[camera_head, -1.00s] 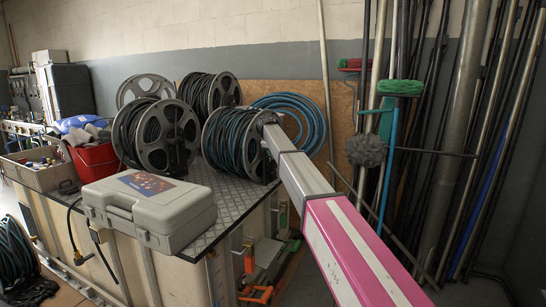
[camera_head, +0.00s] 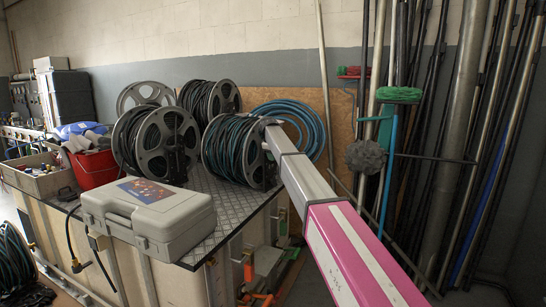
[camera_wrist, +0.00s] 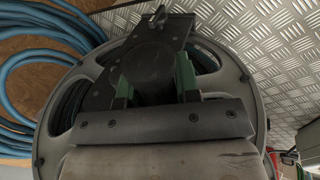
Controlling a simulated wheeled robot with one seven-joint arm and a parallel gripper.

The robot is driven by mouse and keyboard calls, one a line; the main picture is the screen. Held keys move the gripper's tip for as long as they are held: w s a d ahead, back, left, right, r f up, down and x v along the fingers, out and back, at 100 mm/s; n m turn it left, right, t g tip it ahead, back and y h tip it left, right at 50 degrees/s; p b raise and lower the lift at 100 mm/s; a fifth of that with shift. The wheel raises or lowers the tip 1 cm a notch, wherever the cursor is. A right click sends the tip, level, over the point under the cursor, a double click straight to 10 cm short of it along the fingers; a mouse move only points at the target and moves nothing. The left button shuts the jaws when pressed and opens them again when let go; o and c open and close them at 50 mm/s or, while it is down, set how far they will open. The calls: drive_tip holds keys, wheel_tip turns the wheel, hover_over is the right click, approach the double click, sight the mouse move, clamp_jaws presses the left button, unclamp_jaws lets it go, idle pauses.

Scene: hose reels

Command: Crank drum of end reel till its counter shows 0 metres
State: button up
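The end reel (camera_head: 232,150), a grey drum wound with dark blue-green hose, stands at the right of the row on the metal-topped bench. My arm reaches its right face, and the gripper end is largely hidden there in the head view. In the wrist view the reel's grey flange (camera_wrist: 240,95) with its openings fills the middle. My gripper (camera_wrist: 154,85) is over the flange, its green-padded fingers apart on either side of a dark round part near the hub. I cannot tell whether they press on it. A dark bracket (camera_wrist: 150,40) lies just beyond. No counter reading is legible.
More reels (camera_head: 156,140) stand left and behind. A grey case (camera_head: 148,215) lies on the bench's front; a red bucket (camera_head: 92,168) is left. Blue hose (camera_head: 300,118) is coiled behind the end reel. Poles and brushes (camera_head: 400,95) lean against the right wall.

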drive_tip(key=o, duration=0.4)
drive_tip(key=shift+c, duration=0.2)
drive_tip(key=shift+r, duration=0.1)
drive_tip(key=v, duration=1)
drive_tip(key=shift+s+r, duration=0.2)
drive_tip(key=shift+r, duration=0.1)
drive_tip(key=shift+a, duration=0.1)
